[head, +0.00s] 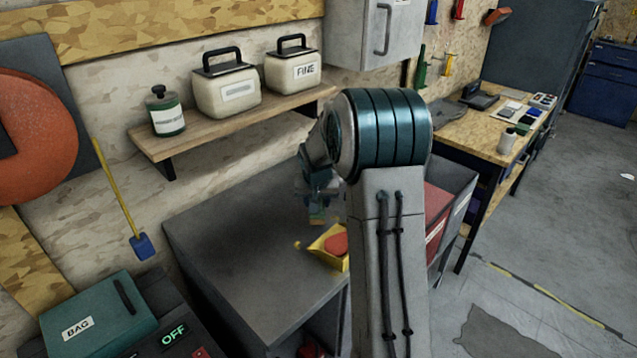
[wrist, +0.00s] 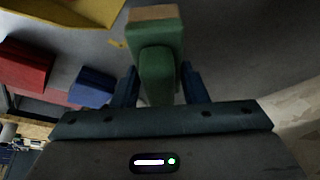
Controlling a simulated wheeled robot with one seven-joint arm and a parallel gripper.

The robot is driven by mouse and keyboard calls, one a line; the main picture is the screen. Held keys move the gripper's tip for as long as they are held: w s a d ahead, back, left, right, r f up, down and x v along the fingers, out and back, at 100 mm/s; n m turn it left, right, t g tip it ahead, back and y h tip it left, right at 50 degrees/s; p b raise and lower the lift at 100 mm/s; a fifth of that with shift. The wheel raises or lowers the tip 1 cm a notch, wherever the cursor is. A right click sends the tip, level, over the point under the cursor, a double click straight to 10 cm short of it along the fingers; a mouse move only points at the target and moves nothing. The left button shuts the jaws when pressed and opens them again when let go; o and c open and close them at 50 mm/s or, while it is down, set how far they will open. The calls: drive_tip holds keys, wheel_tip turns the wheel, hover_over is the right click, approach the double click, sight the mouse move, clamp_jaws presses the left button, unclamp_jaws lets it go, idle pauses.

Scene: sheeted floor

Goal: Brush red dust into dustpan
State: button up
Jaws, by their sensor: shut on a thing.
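A yellow dustpan (head: 323,258) lies on the grey bench top (head: 250,235), partly hidden behind my arm. My gripper (head: 318,198) is above the bench just behind the dustpan. In the wrist view my gripper (wrist: 158,88) is shut on a green brush (wrist: 156,48) with a tan end, held between its blue fingers. The yellow dustpan also shows at the upper left of the wrist view (wrist: 70,12). Whether the brush touches the bench cannot be told.
A shelf (head: 230,120) with containers hangs on the wall behind. A teal bag box (head: 97,315) sits at the lower left. The bench's left part is clear.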

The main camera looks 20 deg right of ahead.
drive_tip(key=shift+d+r+p, duration=0.2)
drive_tip(key=shift+r+p, duration=0.2)
drive_tip(key=shift+r, duration=0.65)
drive_tip(key=shift+r+p, duration=0.85)
drive_tip(key=shift+r, duration=0.7)
